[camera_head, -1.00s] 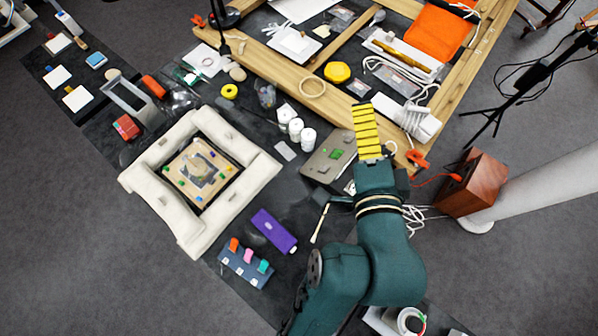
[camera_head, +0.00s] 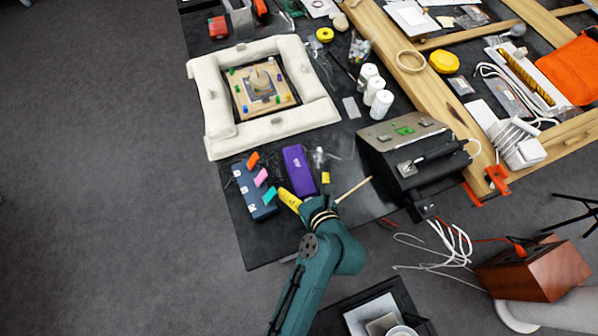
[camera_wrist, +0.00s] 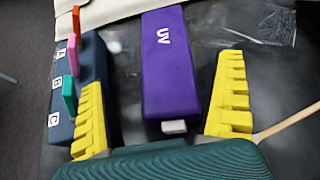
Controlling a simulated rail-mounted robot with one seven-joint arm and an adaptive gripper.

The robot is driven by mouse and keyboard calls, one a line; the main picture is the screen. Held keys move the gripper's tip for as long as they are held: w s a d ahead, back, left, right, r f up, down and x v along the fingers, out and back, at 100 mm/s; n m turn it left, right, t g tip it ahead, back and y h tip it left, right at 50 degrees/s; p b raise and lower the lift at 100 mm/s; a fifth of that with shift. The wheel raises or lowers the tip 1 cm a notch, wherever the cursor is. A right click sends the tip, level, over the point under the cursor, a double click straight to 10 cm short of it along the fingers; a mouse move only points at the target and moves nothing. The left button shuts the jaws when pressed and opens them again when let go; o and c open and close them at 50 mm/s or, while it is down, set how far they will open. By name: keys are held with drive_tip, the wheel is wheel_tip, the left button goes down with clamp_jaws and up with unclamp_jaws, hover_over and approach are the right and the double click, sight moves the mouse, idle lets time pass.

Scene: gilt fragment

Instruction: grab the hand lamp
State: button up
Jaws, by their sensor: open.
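The hand lamp is a purple block marked "UV" (camera_wrist: 165,62) with a pale grey end piece facing me. In the head view the lamp (camera_head: 299,170) lies on the dark table between a switch block and a clear plastic sheet. My gripper (camera_head: 308,189) is at the lamp's near end, its yellow fingers apart. In the wrist view my gripper (camera_wrist: 160,95) is open, one finger on each side of the lamp's near end, with visible gaps on both sides. Nothing is held. Finger height relative to the lamp is hard to tell.
A blue block with orange, pink and teal tabs, lettered A, B, C (camera_head: 254,190), stands close beside the left finger. A brush or stick (camera_head: 353,190) lies right. A white padded frame (camera_head: 215,110) is behind. A black-and-grey device (camera_head: 410,150) stands to the right.

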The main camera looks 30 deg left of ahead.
sight(301, 174)
drive_tip(key=b+x, duration=0.1)
drive_tip(key=x, duration=0.1)
drive_tip(key=b+x, duration=0.1)
drive_tip(key=x, duration=0.2)
drive_tip(key=shift+w+f, duration=0.1)
drive_tip(key=shift+w, duration=0.35)
drive_tip(key=c, duration=1.4)
